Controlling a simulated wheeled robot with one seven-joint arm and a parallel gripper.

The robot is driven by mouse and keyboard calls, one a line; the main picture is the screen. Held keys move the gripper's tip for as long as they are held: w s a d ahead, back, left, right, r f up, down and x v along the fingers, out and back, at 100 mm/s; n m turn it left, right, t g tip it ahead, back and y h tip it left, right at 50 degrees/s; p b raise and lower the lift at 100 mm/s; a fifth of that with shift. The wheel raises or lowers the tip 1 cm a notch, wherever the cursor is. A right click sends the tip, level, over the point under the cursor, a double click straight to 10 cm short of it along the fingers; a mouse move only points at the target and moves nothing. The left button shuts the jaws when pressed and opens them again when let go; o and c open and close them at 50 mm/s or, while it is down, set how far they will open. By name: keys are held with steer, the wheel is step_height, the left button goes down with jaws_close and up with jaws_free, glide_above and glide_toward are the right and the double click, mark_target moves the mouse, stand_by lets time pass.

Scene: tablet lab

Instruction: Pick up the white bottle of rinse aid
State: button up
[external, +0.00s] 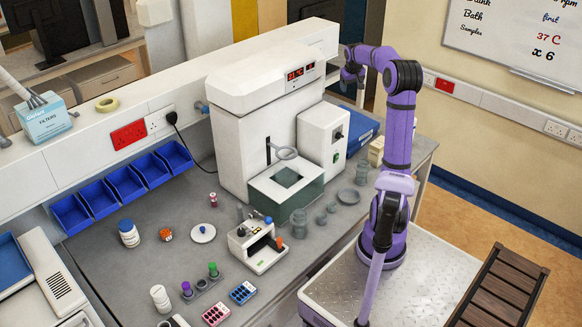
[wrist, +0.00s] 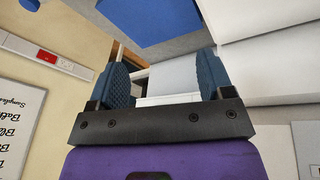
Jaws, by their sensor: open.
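Two white bottles stand on the grey bench at the left in the external view. My gripper (external: 350,76) is raised high at the right, beside the large white machine and far from both bottles. In the wrist view my gripper (wrist: 165,75) is open, with nothing between its two blue pads. No bottle shows there.
The tall white machine (external: 232,140) stands between my arm and the bench's left part. Blue bins (external: 123,180) line the back. A small white device (external: 258,243), a tube rack (external: 203,285), pink (external: 216,314) and blue (external: 242,292) trays and glass jars (external: 299,222) stand along the front.

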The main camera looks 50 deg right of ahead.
steer(key=s+d+f+m, duration=0.1)
steer(key=s+d+f, duration=0.15)
steer(key=d, duration=0.75)
steer(key=s+d+f+m, duration=0.15)
steer(key=d+f, duration=0.25)
steer(key=d, duration=0.5)
steer(key=m, duration=0.2)
glide_toward(418, 106)
steer(key=shift+y, duration=0.3)
steer(key=x, duration=1.1)
steer(key=shift+s, duration=0.15)
steer(key=shift+r, duration=0.1)
jaws_close()
steer(key=shift+d+r, duration=0.1)
